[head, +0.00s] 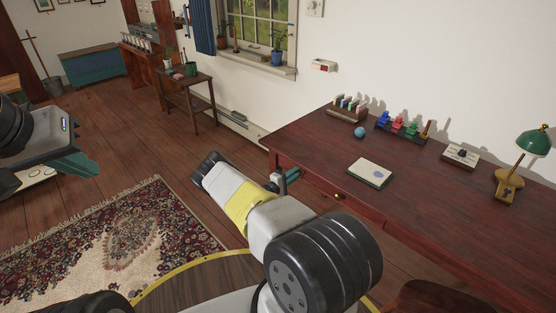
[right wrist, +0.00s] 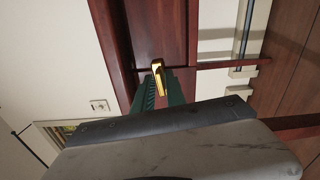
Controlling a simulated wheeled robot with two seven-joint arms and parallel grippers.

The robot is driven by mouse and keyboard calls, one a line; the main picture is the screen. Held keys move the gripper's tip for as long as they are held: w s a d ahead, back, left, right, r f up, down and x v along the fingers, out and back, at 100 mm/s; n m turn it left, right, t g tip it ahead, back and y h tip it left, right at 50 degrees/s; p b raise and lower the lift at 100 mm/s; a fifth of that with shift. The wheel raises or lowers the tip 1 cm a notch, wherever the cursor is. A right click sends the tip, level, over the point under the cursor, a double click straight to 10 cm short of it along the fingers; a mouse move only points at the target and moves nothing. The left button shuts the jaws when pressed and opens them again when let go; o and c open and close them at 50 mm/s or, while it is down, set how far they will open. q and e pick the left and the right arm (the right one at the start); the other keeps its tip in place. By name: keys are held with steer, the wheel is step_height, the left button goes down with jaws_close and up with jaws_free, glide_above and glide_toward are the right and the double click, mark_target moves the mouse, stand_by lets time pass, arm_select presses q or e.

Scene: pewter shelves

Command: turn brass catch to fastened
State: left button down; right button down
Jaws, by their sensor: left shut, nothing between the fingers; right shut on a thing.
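The brass catch (right wrist: 157,72) shows in the right wrist view as a small gold lever on the dark red wood of the desk. My right gripper (right wrist: 162,84) has its green fingers on either side of the catch and is shut on it. In the head view the right gripper (head: 290,176) is at the desk's left end, and my arm and the desk edge hide the catch. My left gripper (head: 86,165) is shut and empty, over the floor at the far left.
The desk (head: 300,136) carries a notebook (head: 369,173), a blue ball (head: 360,132), a rack of coloured figures (head: 402,126) and a green lamp (head: 535,142). A small side table (head: 186,82) stands by the window. The floor around the rug (head: 130,240) is clear.

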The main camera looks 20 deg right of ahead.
steer(key=shift+m, duration=0.6)
steer(key=c, duration=1.6)
jaws_free()
steer(key=shift+o, duration=0.2)
steer(key=shift+a, duration=0.1)
steer(key=v, duration=0.7)
steer(key=shift+s+a, duration=0.15)
steer(key=shift+a, duration=0.1)
steer(key=shift+m, duration=0.3)
